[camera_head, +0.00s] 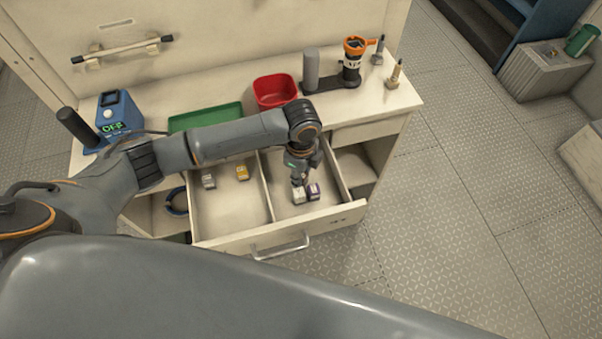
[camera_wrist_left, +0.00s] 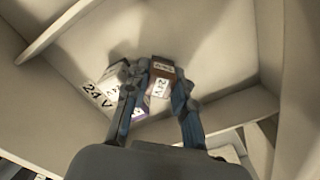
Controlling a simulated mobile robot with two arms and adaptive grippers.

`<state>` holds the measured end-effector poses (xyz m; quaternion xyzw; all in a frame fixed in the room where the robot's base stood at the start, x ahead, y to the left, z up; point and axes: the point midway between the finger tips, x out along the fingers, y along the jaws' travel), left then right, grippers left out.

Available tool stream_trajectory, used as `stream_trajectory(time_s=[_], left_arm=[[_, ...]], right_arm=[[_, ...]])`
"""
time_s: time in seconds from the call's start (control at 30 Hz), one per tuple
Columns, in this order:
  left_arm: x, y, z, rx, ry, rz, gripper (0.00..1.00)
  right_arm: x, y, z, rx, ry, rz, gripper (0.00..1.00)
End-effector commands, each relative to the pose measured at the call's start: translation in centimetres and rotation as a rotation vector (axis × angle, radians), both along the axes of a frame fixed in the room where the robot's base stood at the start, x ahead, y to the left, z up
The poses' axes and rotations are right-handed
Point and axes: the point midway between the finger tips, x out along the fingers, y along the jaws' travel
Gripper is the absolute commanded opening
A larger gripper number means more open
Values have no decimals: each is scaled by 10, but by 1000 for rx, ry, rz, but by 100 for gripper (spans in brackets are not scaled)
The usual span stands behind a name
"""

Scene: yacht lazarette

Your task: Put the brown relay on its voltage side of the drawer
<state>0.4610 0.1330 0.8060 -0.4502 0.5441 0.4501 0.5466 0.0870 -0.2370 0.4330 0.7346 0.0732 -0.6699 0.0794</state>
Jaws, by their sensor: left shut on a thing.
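The drawer (camera_head: 225,243) is open, with a divider (camera_head: 266,188) between its left and right compartments. My left gripper (camera_head: 299,181) reaches down into the right compartment. It is shut on the brown relay (camera_wrist_left: 161,70), which has a white 24 V label, in the left wrist view. In the head view the brown relay is hidden by the gripper. A white relay (camera_head: 299,196) and a purple relay (camera_head: 314,191) sit in the right compartment close to the gripper. The white one's label (camera_wrist_left: 97,95) reads 24 V. I cannot tell whether the brown relay touches the drawer floor.
A grey relay (camera_head: 208,181) and a yellow relay (camera_head: 242,172) lie in the left compartment. On the counter are a green tray (camera_head: 205,117), a red bin (camera_head: 275,91), a blue device (camera_head: 118,112) reading OFF, and an orange-topped tool (camera_head: 353,62).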

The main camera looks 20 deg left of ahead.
Motion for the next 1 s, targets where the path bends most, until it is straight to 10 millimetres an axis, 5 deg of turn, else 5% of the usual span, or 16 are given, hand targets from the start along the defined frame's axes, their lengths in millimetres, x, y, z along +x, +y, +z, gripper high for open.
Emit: stream_trajectory(time_s=[0.17,0.2,0.23,0.63,1.0], left_arm=[[0,0,-3,0,1,1,1],[0,0,-2,0,0,1,33],[0,0,-2,0,0,1,35],[1,-1,6,-3,-3,0,35],[2,-1,80,-3,-5,0,35]], right_arm=[[0,0,0,0,0,0,47],[0,0,0,0,0,0,47],[0,0,0,0,0,0,47],[0,1,0,1,0,0,47],[0,4,-3,5,0,-2,47]])
